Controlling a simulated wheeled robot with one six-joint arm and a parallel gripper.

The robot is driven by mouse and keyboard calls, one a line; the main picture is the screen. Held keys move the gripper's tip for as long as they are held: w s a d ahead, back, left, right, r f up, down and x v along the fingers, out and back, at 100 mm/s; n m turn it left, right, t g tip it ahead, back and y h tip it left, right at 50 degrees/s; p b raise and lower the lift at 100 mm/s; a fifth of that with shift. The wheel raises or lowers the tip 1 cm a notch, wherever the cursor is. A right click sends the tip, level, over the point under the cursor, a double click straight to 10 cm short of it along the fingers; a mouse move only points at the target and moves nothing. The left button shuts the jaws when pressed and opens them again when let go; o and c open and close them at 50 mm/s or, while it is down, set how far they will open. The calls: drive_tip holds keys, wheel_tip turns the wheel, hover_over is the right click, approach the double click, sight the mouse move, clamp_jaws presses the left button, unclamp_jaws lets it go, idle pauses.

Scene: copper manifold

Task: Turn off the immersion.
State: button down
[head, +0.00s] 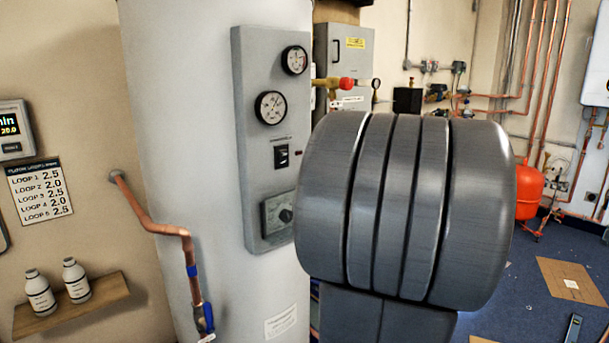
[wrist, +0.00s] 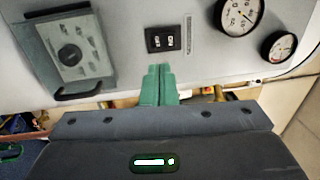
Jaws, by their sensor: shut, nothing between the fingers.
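The immersion switch (head: 281,156) is a small black switch on the grey control panel (head: 250,110) of the tall white cylinder. It sits below two round gauges and above a dial box. In the wrist view the switch (wrist: 163,39) shows two side-by-side parts with small white markings too small to read. My gripper (wrist: 159,68) has green fingers, shut together and empty. In the wrist picture their tips lie just below the switch; whether they touch the panel I cannot tell. In the head view my large grey arm hides the gripper.
The dial box (head: 278,214) with a dark knob stands out from the panel below the switch. The gauges (head: 271,108) are above it. A shelf with two bottles (head: 75,280) is at left.

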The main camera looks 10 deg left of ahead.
drive_tip(key=shift+v, duration=2.15)
drive_tip(key=shift+a, duration=0.1)
drive_tip(key=p, duration=0.2)
approach(282, 157)
drive_tip(key=w+a, duration=0.2)
drive_tip(key=w, duration=0.1)
drive_tip(key=shift+s+d+r+p, duration=0.1)
drive_tip(key=shift+s+r+p, duration=0.1)
drive_tip(key=shift+p, duration=0.5)
drive_tip(key=p, duration=0.4)
drive_tip(key=g+h+p, duration=0.1)
drive_tip(key=p, duration=0.2)
drive_tip(key=shift+d+r+h+p, duration=0.2)
drive_tip(key=shift+r+h+p, duration=0.1)
drive_tip(key=shift+r+p, duration=0.1)
drive_tip(key=shift+s+r+g+p, duration=0.1)
drive_tip(key=shift+r+g+p, duration=0.2)
drive_tip(key=shift+p, duration=0.95)
